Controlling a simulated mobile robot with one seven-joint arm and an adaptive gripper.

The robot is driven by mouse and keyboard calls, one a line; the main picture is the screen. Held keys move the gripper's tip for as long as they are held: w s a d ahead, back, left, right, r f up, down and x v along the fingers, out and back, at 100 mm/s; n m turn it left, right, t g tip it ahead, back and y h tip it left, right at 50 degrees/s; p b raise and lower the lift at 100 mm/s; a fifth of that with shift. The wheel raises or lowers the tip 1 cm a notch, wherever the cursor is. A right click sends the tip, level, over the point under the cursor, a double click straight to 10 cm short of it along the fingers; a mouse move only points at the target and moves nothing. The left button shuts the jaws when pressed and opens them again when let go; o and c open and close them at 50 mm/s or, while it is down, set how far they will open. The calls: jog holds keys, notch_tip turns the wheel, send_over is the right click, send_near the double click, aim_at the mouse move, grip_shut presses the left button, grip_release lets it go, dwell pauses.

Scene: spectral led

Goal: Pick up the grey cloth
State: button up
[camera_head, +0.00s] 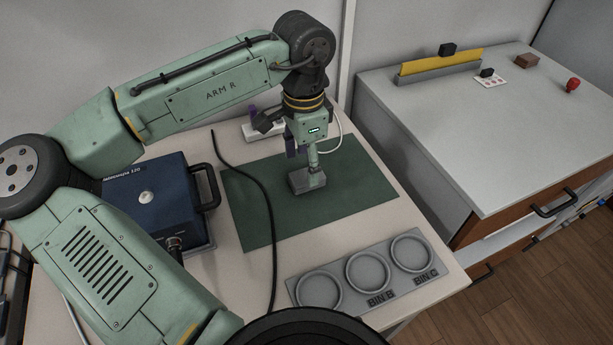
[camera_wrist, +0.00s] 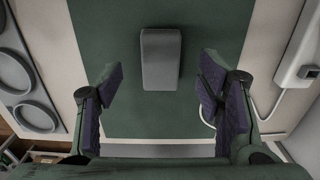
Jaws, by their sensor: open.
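A small grey block-shaped thing (camera_head: 308,181) lies on the green mat (camera_head: 250,205) below my gripper. It may be the grey cloth, folded, but I cannot tell its material. No other cloth is visible. In the wrist view the grey thing (camera_wrist: 160,58) is at upper centre, on the mat, lying lengthwise away from me. My gripper (camera_head: 302,156) points down over the mat. In the wrist view its purple-padded fingers (camera_wrist: 160,82) are wide apart, one to each side and nearer to the camera than the grey thing. Nothing is held between them.
A blue instrument box (camera_head: 155,205) stands left of the mat, with a black cable (camera_head: 268,200) crossing the mat's left part. A grey tray with three rings (camera_head: 368,272) lies in front. A white power strip (camera_head: 262,130) is behind. A grey cabinet (camera_head: 480,130) stands at right.

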aim_at(305, 176)
notch_tip(305, 176, down, 4)
jog(key=shift+f+p, duration=0.15)
jog(key=shift+p, duration=0.15)
jog(key=shift+c, duration=0.2)
jog(key=c, duration=0.9)
